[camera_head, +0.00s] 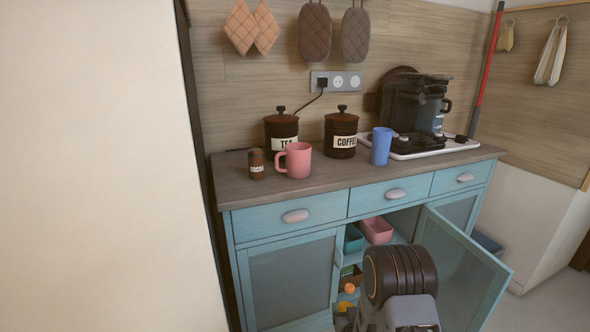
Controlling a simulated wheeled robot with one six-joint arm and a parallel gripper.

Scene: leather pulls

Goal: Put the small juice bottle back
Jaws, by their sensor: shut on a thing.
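The small juice bottle (349,288) shows only as an orange cap and a bit of yellow, low at the open middle of the blue cabinet (340,262). My gripper (347,309) is at the bottle, shut on it, at the cabinet opening. My own dark wrist and arm cover most of the gripper and the bottle's body. I cannot tell whether the bottle touches a shelf.
The right cabinet door (464,270) stands open, close to the right of my arm. A teal bin (353,240) and a pink bin (376,230) sit on the upper shelf. The countertop (240,188) holds canisters, a pink mug (297,160), a blue cup (381,146) and a coffee maker (418,105).

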